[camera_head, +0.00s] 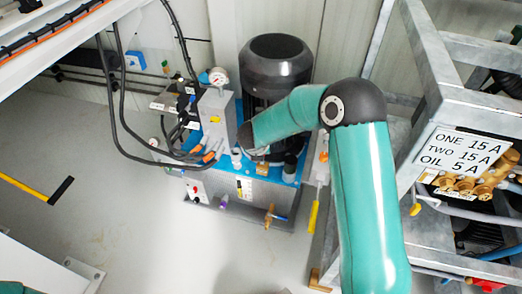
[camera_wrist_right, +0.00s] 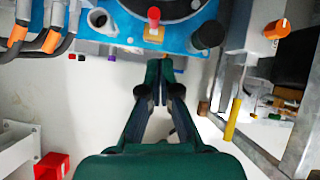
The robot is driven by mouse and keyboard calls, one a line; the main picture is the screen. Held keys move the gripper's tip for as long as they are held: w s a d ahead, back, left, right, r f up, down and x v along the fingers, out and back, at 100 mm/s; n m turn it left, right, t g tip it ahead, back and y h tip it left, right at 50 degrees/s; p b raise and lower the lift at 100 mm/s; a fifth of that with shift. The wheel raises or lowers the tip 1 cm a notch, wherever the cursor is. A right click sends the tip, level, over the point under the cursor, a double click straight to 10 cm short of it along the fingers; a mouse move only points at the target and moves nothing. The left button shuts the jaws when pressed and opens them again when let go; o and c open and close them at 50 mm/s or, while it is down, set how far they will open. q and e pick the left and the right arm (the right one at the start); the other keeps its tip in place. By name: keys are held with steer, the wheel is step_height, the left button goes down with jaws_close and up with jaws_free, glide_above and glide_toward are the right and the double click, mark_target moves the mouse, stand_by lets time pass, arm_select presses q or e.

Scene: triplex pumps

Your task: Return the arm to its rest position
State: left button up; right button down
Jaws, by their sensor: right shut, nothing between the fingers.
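My teal right arm comes up from the bottom right in the head view, bends at a dark joint and reaches left over a blue pump unit (camera_head: 225,172). Its gripper cannot be made out in the head view. In the right wrist view my right gripper (camera_wrist_right: 160,68) is shut and empty, its green fingertips together. My left gripper is not in view.
A grey steel frame (camera_head: 430,75) with a white label sign (camera_head: 465,150) stands right of the arm. A black motor (camera_head: 275,65), a gauge (camera_head: 218,76) and black hoses (camera_head: 117,100) crowd the unit. A yellow handle (camera_head: 313,215) hangs right. Floor at left is mostly clear.

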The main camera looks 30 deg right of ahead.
steer(key=shift+d, duration=0.1)
steer(key=s+a+f+n+g+y, duration=0.1)
steer(key=s+a+f+n, duration=0.2)
steer(key=s+f+n, duration=0.35)
steer(key=s+a+f+n+y, duration=0.1)
steer(key=s+a+f+n, duration=0.2)
steer(key=s+f+n, duration=0.4)
steer(key=s+a+f+n+g+y, duration=0.1)
steer(key=s+a+f+n+y, duration=0.15)
steer(key=s+a+n, duration=0.5)
steer(key=s+a+f+n+g+y, duration=0.1)
steer(key=s+a+n+y, duration=0.25)
steer(key=n, duration=0.75)
steer(key=s+a+r+n+p, duration=0.1)
steer(key=r+n+p, duration=0.3)
steer(key=r+p, duration=0.5)
steer(key=s+a+r+n+g+p, duration=0.1)
steer(key=r+n+p, duration=0.4)
steer(key=r+p, duration=0.5)
steer(key=shift+s+a+r, duration=0.35)
steer(key=shift+s+r, duration=0.1)
steer(key=shift+s, duration=0.1)
